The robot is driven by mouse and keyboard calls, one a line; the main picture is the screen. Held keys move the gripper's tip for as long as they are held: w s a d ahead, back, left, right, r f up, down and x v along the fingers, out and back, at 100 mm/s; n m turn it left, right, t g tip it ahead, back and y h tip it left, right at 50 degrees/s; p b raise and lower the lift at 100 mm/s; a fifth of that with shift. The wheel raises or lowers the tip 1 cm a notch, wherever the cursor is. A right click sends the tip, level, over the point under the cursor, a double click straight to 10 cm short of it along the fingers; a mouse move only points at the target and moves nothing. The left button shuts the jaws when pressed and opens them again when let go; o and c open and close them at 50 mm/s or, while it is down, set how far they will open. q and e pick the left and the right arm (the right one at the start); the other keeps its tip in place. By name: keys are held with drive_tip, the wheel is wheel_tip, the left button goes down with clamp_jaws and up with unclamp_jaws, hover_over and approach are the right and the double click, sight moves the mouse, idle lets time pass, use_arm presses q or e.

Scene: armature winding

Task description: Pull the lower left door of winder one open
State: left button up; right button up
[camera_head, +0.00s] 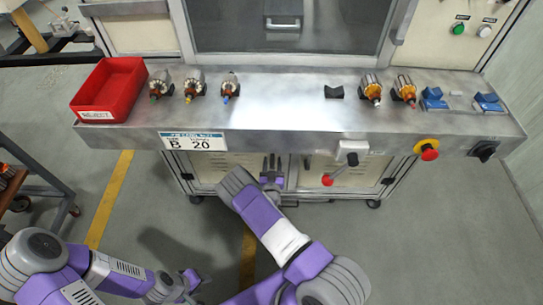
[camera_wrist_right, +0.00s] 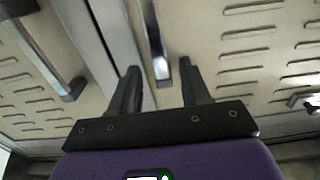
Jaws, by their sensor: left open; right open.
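Winder one's lower left door (camera_head: 210,172) is a cream slotted panel under the steel shelf and looks shut. My right gripper (camera_head: 271,168) is in front of it, near the seam between the lower doors. In the right wrist view, my right gripper (camera_wrist_right: 158,82) is open, and a slim metal handle (camera_wrist_right: 156,45) stands between its fingertips. I cannot tell whether they touch it. A second handle (camera_wrist_right: 50,58) is further left in that view. My left gripper (camera_head: 187,283) is low at the left, away from the doors, open.
The shelf (camera_head: 290,112) overhangs the doors and bears a red bin (camera_head: 108,90), several armatures and blue fixtures. A cart (camera_head: 40,190) stands left. Floor before the left door is open.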

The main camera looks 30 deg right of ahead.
sight(273, 157)
drive_tip(key=shift+b+x, duration=0.55)
drive_tip(key=shift+x, duration=1.6)
clamp_jaws()
